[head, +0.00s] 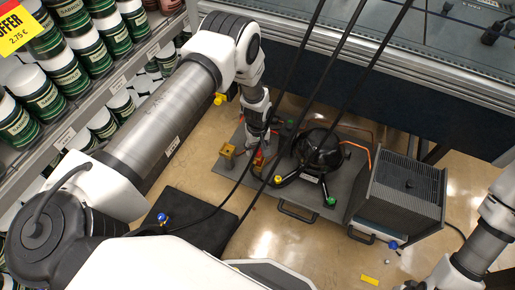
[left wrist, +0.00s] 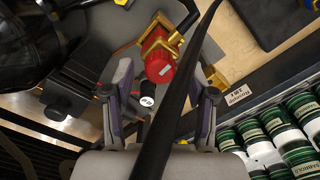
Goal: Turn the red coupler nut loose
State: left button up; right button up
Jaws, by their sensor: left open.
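The red coupler nut (left wrist: 160,62) sits on a brass-coloured fitting (left wrist: 157,40) in the left wrist view. It lies between and just beyond the fingers of my left gripper (left wrist: 164,88), which is open and empty. In the head view the red nut (head: 258,160) shows only as a small patch below my left gripper (head: 257,143), on the grey pump plate (head: 233,188). A small black cylinder with a white label (left wrist: 147,101) lies near the fingers. My right gripper is out of view.
The black round pump (head: 322,150) stands right of the nut, with hoses around it. A grey finned box (head: 403,195) stands further right. Shelves of green jars (head: 68,83) line the left. Black cables hang across the work area. A black mat (head: 190,220) lies on the floor.

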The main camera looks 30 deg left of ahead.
aim_at(257, 150)
pick_arm(q)
notch_tip(257, 150, up, 11)
jog(key=shift+r, duration=0.2)
dwell(0.4)
